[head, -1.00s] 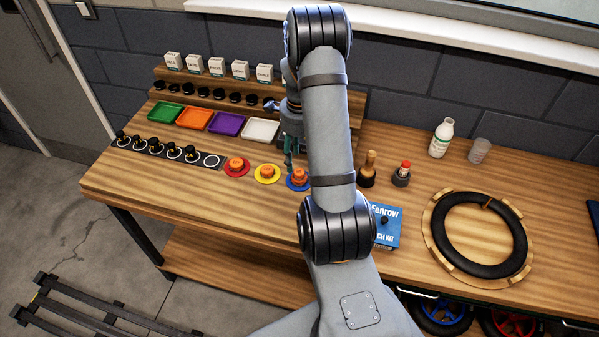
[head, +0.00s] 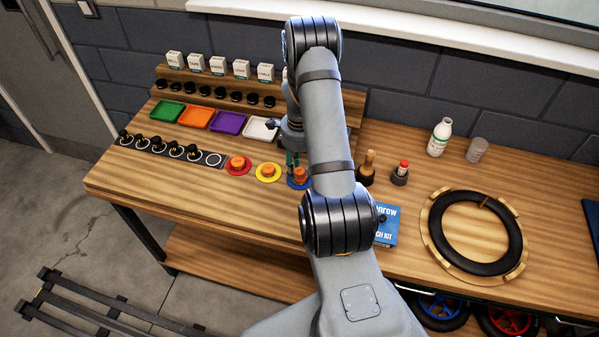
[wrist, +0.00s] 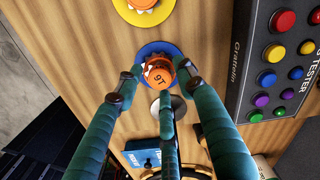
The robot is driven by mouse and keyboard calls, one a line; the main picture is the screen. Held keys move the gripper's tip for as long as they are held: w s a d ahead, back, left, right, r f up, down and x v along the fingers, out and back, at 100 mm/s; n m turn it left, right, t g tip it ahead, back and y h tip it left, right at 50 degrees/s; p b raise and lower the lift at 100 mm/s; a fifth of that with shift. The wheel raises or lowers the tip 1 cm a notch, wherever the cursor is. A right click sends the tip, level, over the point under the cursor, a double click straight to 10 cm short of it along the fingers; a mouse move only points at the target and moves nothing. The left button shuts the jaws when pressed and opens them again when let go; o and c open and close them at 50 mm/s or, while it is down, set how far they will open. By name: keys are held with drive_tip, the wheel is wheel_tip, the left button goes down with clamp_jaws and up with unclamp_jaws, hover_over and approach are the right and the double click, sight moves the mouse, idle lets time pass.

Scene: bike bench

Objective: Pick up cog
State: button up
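Three orange cogs sit on coloured discs on the bench: one on red (head: 238,164), one on yellow (head: 268,170) and one on blue (head: 300,175). In the wrist view, the cog marked 9T (wrist: 158,75) stands on the blue disc (wrist: 157,50). My gripper (wrist: 160,82) has its teal fingers spread around this cog, with the left and right fingertips close to its sides. Whether they touch it cannot be told. In the head view, my gripper (head: 292,160) is low over the blue disc, partly hiding it.
A button tester box (wrist: 270,60) stands close right in the wrist view. A row of black knobs on ringed spots (head: 175,150) and coloured trays (head: 195,117) lie left. A blue patch kit box (head: 388,228), bottles (head: 440,137) and a tyre (head: 477,232) are right.

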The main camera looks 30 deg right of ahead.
drive_tip(key=c, duration=0.6)
drive_tip(key=shift+c, duration=0.6)
